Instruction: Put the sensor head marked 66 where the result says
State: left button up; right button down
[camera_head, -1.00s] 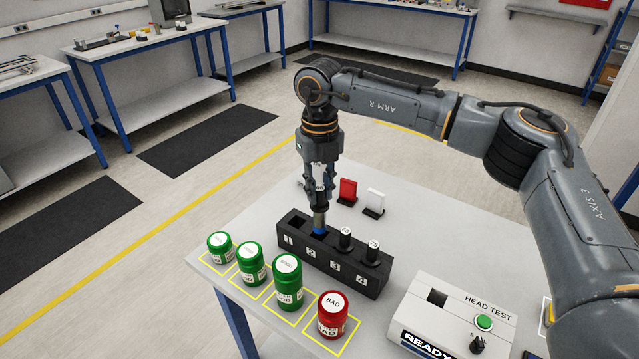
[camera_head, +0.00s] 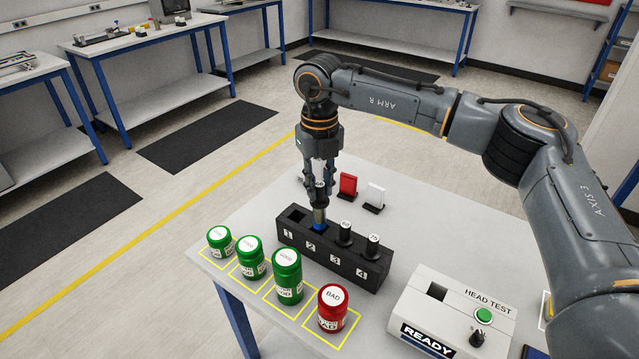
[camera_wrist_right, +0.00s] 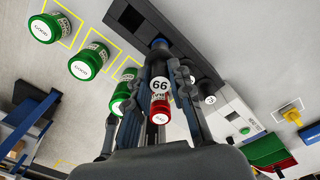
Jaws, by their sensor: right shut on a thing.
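My right gripper (camera_head: 319,196) is shut on the sensor head marked 66 (camera_head: 319,215), over slot 2 of the black numbered rack (camera_head: 360,271). The number 66 (camera_wrist_right: 159,85) faces up between the fingers in the right wrist view. The head is upright, its blue lower end at slot 2; I cannot tell how deep it sits. Slot 1 is empty. Black heads stand in slots 3 (camera_head: 345,232) and 4 (camera_head: 373,246). The head test box (camera_head: 440,312) reads READY, and its socket looks empty. My left gripper is out of view.
Three green GOOD jars (camera_head: 288,277) and one red BAD jar (camera_head: 332,309) stand in yellow outlines along the table's front left edge. A red card (camera_head: 348,185) and a white card (camera_head: 375,197) stand behind the rack.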

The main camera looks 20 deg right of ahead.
aim_at(319, 210)
jog(key=shift+f, duration=0.15)
jog(key=shift+f+b, duration=0.3)
jog(key=shift+f, duration=0.1)
jog(key=shift+f+b, duration=0.55)
jog(key=shift+f, duration=0.25)
jog(key=shift+f, duration=0.15)
jog(key=shift+f+b, duration=0.85)
jog(key=shift+f, duration=0.25)
jog(key=shift+f, duration=0.15)
jog(key=shift+f+b, duration=0.6)
jog(key=shift+f, duration=0.15)
jog(key=shift+f, duration=0.35)
dwell(0.3)
